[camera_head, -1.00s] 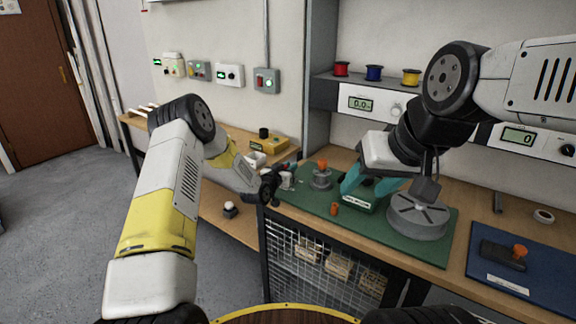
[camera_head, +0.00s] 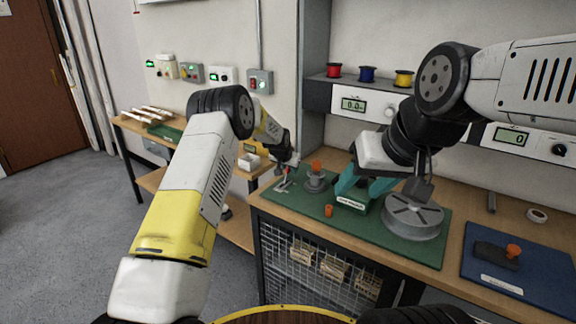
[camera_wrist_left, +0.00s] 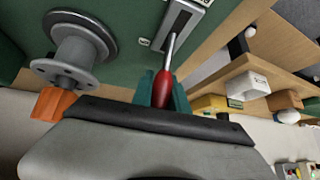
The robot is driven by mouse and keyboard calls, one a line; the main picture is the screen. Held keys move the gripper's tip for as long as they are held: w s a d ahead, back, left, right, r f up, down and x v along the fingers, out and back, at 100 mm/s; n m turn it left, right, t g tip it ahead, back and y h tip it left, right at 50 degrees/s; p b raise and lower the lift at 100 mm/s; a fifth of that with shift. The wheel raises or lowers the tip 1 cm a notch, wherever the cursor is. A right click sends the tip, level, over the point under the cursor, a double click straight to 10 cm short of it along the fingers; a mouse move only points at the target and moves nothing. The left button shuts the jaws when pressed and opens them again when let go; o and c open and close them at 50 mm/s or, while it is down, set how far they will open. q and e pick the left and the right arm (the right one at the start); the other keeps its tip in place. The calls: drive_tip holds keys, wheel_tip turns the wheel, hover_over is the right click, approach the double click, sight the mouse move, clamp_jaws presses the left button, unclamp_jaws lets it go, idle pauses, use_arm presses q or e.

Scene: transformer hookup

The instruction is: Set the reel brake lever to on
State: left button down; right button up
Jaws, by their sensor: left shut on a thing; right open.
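The reel brake lever (camera_wrist_left: 168,55) shows in the left wrist view as a metal rod with a red grip, rising from a slotted grey plate (camera_wrist_left: 186,14). My left gripper (camera_wrist_left: 162,92) has its teal fingers on both sides of the red grip and is shut on it. In the head view my left gripper (camera_head: 287,162) is at the left end of the green mat, and the lever plate (camera_head: 283,186) shows just below it. The rod's on and off ends cannot be read.
A grey post with an orange knob (camera_head: 316,166) stands close right of the lever. A green labelled box (camera_head: 353,200) and a round grey reel (camera_head: 413,218) are farther right on the green mat (camera_head: 300,208). A blue mat (camera_head: 535,278) lies at the right.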

use_arm(q)
drive_tip(key=shift+w+d+f+g, duration=0.1)
drive_tip(key=shift+f+g, duration=0.05)
drive_tip(key=shift+g, duration=0.15)
idle(0.4)
drive_tip(key=c, duration=1.3)
unclamp_jaws()
drive_tip(key=v, duration=0.7)
drive_tip(key=shift+r, duration=0.3)
drive_tip(key=shift+r, duration=0.1)
